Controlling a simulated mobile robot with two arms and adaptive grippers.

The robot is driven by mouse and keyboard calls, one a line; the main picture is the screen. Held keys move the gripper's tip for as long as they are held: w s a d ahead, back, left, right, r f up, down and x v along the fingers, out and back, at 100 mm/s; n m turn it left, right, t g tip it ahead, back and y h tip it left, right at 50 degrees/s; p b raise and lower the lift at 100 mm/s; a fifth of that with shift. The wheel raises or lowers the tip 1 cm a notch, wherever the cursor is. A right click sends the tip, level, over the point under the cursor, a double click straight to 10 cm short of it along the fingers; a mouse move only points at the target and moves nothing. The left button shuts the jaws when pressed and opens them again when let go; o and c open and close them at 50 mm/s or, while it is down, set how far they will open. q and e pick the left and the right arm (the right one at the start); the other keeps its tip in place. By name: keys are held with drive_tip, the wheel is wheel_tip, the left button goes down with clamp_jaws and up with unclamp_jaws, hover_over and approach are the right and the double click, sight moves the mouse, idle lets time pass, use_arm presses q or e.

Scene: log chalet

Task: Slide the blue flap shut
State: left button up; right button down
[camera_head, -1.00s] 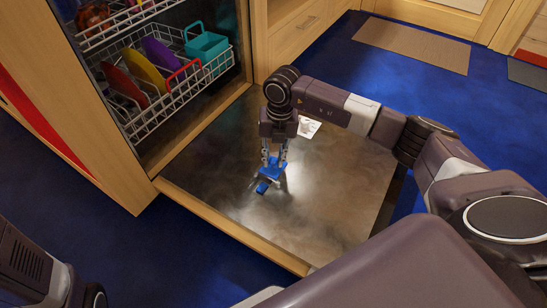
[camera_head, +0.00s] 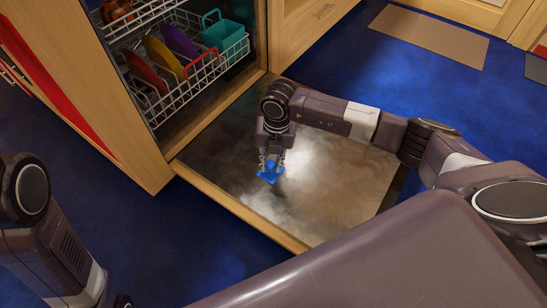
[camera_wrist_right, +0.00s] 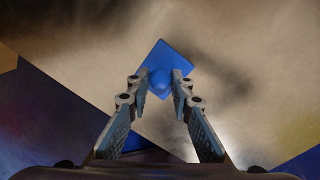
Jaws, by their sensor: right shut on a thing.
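The blue flap (camera_head: 270,175) lies on the inner face of the lowered dishwasher door (camera_head: 330,215). In the right wrist view it is a flat blue square (camera_wrist_right: 172,55) with a rounded knob (camera_wrist_right: 158,80) standing up from it. My right gripper (camera_head: 271,166) points down at the flap, its fingers shut on the knob; in the right wrist view the fingertips (camera_wrist_right: 162,80) are on either side of it. No opening shows beside the flap, and what lies under it is hidden. My left arm shows at the lower left, but its gripper does not.
The open dishwasher holds a white wire rack (camera_head: 205,75) with coloured plates and a teal basket (camera_head: 226,35). A wooden cabinet side (camera_head: 125,95) stands left of the door. Blue floor surrounds it, with a tan mat (camera_head: 430,37) at the back.

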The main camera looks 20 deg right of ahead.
sight(274, 165)
drive_tip(key=c, duration=1.7)
unclamp_jaws()
drive_tip(key=r, duration=0.8)
drive_tip(key=d+r, duration=0.1)
drive_tip(key=r, duration=0.3)
drive_tip(key=shift+s, duration=0.2)
